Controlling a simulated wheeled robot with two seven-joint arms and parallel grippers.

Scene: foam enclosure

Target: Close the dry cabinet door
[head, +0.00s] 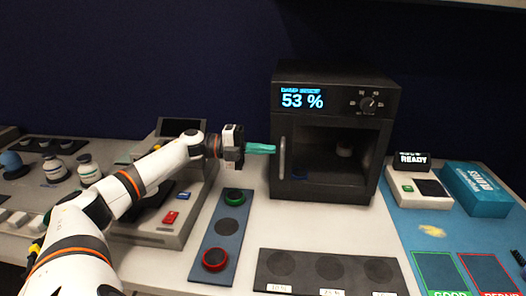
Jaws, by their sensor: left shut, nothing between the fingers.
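The dry cabinet (336,84) is a dark box at the back of the bench, with a lit display reading 53 %. Its door (330,193) has a dark window and a pale upright handle (282,158) on the left side. The door looks flush or nearly flush with the front; I cannot tell if a small gap is left. A small pale object shows dimly inside. My left gripper (262,148) has teal fingers, is shut and empty, and points right, with its tips just left of the handle. I cannot tell if they touch it. My right gripper is out of view.
A dark three-spot plate (330,272) lies in front of the cabinet. A READY device (418,192) and a blue box (477,188) stand right. Bench between cabinet and plate is clear.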

